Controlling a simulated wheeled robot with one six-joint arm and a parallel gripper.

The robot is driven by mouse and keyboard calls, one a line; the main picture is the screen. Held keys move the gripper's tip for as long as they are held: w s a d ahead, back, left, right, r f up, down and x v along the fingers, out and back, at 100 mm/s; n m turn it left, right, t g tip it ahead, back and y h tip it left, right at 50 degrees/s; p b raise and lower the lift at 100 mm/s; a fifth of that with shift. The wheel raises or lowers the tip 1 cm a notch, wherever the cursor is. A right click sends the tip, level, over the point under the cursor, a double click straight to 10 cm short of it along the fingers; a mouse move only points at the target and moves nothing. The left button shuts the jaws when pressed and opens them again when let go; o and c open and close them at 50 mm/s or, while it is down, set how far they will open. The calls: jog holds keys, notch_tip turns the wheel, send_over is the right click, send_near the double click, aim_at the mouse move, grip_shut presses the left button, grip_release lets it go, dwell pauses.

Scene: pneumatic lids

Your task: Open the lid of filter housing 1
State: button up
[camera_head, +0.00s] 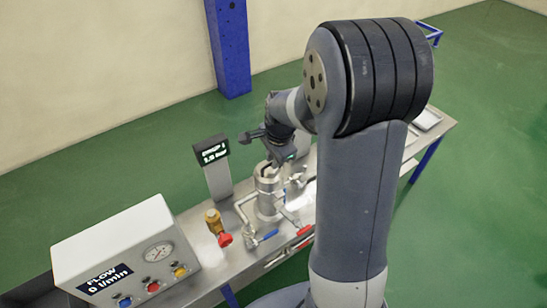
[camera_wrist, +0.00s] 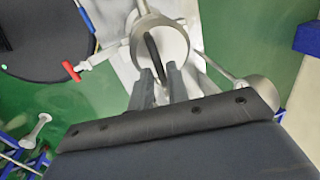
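Filter housing 1, a steel cylinder (camera_head: 267,197), stands on the bench in the head view, beside a display post (camera_head: 217,180). I look down on its round grey lid (camera_wrist: 176,44) in the wrist view; a dark curved handle (camera_wrist: 152,48) crosses the lid. My gripper (camera_wrist: 159,70) is at the lid, with the near end of the handle between its two fingers. The fingers stand apart, with a small gap seemingly showing on each side of the handle. In the head view my gripper is just above the housing, partly hidden by my arm.
A blue valve handle (camera_head: 268,235) and a red one (camera_head: 304,230) sit before the housing. A brass valve with a red knob (camera_head: 224,239) is to the left, then a control box (camera_head: 117,250) with a gauge and "FLOW 0 l/min". A blue post (camera_head: 229,45) stands behind.

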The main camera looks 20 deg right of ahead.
grip_shut()
jog(key=shift+r, duration=0.1)
